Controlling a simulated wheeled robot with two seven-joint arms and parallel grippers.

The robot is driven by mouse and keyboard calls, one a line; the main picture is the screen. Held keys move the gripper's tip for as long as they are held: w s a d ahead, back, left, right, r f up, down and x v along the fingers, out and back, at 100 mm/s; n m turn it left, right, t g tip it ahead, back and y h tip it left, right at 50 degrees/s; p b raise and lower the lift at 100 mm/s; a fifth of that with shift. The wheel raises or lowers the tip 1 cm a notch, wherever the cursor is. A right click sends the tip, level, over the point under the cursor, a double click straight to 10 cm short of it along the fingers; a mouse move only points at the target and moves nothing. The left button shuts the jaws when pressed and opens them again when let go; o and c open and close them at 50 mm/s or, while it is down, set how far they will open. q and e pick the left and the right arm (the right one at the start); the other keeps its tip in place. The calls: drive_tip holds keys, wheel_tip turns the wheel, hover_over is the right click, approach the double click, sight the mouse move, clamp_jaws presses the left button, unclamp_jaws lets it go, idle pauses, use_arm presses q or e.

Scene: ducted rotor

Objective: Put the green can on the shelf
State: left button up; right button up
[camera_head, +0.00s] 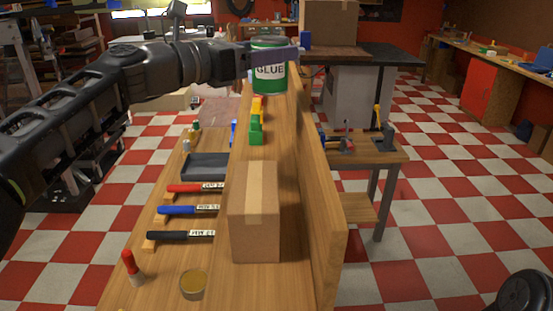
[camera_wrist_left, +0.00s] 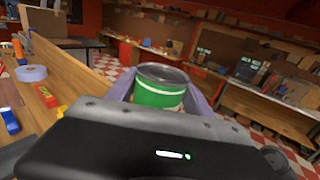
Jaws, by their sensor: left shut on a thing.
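The green can (camera_head: 269,70), with a white GLUE label, is held upright between the fingers of my left gripper (camera_head: 272,60). The gripper is shut on it, and the can is in the air near the far end of the wooden shelf (camera_head: 285,165). In the left wrist view the can (camera_wrist_left: 160,88) shows its grey top, with a purple finger on each side. Its lower part is hidden behind the gripper body. No right gripper fingers show.
A cardboard box (camera_head: 254,212) stands at the shelf's near part, with small green (camera_head: 256,134) and yellow blocks farther back. A tall board (camera_head: 318,210) edges the right side. Bare wood shows between box and blocks.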

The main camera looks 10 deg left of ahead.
use_arm(q)
drive_tip(key=shift+s+r, duration=0.25)
drive_tip(key=shift+s, duration=0.2)
drive_tip(key=shift+w+f, duration=0.1)
drive_tip(key=shift+f, duration=0.15)
wheel_tip(320, 180, down, 13)
drive_tip(key=b, duration=0.3)
drive_tip(key=shift+f, duration=0.1)
wheel_tip(320, 180, down, 4)
drive_tip(key=shift+f+b, duration=0.25)
drive_tip(key=shift+b, duration=0.25)
